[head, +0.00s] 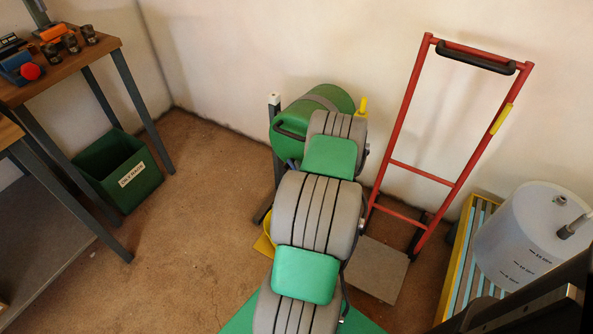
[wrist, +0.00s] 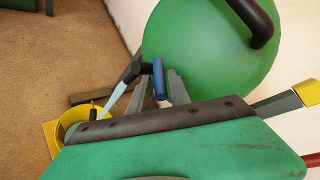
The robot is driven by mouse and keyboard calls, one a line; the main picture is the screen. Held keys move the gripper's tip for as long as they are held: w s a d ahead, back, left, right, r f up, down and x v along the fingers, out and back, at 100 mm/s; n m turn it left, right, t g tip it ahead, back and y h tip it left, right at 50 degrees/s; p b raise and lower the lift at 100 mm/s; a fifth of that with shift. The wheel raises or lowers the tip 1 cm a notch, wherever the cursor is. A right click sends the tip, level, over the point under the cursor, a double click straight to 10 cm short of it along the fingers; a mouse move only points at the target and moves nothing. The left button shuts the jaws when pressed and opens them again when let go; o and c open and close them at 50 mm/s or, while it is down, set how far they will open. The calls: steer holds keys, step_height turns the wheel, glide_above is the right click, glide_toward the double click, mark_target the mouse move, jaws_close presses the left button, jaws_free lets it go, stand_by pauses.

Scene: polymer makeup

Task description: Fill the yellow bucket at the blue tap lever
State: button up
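The green drum (wrist: 200,50) shows large in the wrist view, and behind my arm in the head view (head: 325,98). A black tap (wrist: 132,68) with a blue lever (wrist: 158,80) stands in front of it. My gripper (wrist: 163,76) has its two grey fingers apart, with the lever between or just in front of their tips; contact is unclear. A pale streak, apparently water, slants from the tap to the yellow bucket (wrist: 65,122). The bucket stands on a yellow square, partly hidden by my wrist, and only a sliver shows in the head view (head: 267,224). Its fill level is unclear.
A red hand truck (head: 402,120) leans by the wall on the right. A white tank (head: 525,235) stands on a striped pallet at far right. A workbench (head: 70,70) and a green bin (head: 115,175) are at left. Brown floor is clear between.

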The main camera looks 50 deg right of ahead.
steer(key=v, duration=0.7)
steer(key=shift+s+a, duration=0.2)
steer(key=shift+s, duration=0.15)
steer(key=shift+r, duration=0.1)
